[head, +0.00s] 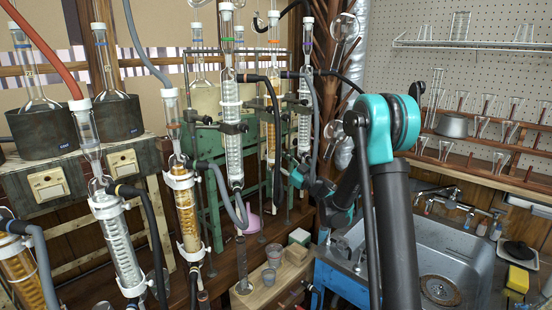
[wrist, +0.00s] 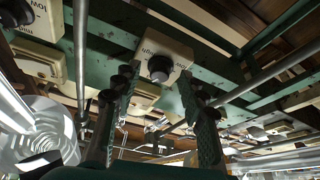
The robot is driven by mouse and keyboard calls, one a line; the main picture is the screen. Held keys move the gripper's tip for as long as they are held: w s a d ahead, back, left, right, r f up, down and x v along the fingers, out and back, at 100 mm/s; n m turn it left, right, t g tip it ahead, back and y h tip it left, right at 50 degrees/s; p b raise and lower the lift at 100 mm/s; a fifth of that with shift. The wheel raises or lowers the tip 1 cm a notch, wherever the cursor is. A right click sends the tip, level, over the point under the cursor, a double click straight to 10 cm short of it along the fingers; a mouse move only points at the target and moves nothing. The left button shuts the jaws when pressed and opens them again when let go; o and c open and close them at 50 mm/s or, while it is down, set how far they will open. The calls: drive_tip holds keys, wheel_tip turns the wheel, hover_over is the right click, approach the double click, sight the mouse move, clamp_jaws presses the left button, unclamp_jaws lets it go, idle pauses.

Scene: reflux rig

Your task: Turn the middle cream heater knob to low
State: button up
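In the wrist view a cream heater box (wrist: 172,47) carries a round dark knob (wrist: 158,68). Dark markings flank the knob, one reading "LOW"; its pointer setting is too small to tell. My gripper (wrist: 158,82) is open, with one dark green finger to the left of the knob and one to the right. Space shows between each finger and the knob, and nothing is held. In the head view my gripper (head: 300,176) is partly hidden among glassware and hoses at the green frame, and this knob cannot be made out there.
Other cream boxes (wrist: 40,62) sit left and above in the wrist view. Metal rods (wrist: 80,50) and green bars cross close by. In the head view glass condensers (head: 230,130) and hoses crowd the left of my arm. A sink (head: 440,265) lies right.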

drive_tip(key=v, duration=1.2)
drive_tip(key=shift+a, duration=0.1)
